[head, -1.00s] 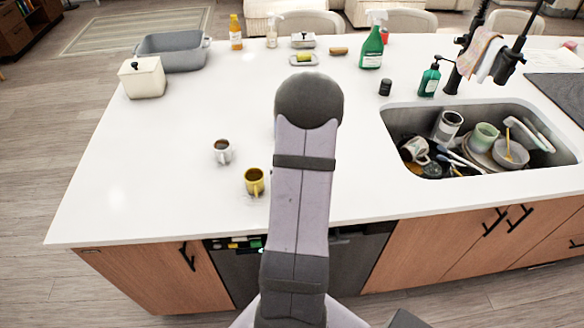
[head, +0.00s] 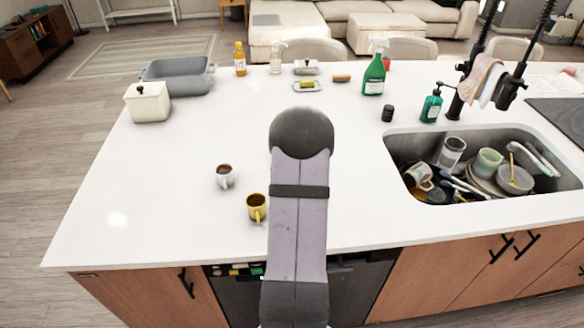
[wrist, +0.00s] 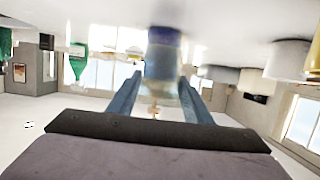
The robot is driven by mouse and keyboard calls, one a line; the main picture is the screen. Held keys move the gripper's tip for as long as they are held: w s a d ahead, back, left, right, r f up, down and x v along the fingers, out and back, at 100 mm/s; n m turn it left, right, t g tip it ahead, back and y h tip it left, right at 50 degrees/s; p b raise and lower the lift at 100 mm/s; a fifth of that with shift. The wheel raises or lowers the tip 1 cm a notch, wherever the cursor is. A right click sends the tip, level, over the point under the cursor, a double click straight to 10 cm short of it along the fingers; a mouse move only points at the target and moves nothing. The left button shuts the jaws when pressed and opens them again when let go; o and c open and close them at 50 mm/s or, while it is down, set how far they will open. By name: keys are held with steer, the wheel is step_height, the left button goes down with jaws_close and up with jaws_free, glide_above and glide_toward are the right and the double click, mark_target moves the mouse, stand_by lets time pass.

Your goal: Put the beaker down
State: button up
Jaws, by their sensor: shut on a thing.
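The beaker (wrist: 163,55) is a clear, bluish vessel in the wrist view, which looks upside down. My gripper (wrist: 160,85) has a finger on each side of it and is shut on it. The beaker's end by the counter surface is at the top of this view; I cannot tell whether it touches the counter. In the head view my arm hides both the gripper and the beaker.
A white mug (head: 225,177) and a yellow mug (head: 257,207) stand left of my arm. A green spray bottle (head: 374,75) stands at the back. The sink (head: 400,150) holds several dishes on the right.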

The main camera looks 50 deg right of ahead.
steer(key=shift+w+d, duration=0.95)
steer(key=shift+w, duration=0.05)
steer(key=shift+f+b, duration=1)
steer(key=shift+f, duration=0.7)
steer(key=shift+f, duration=0.15)
steer(key=o, duration=1.2)
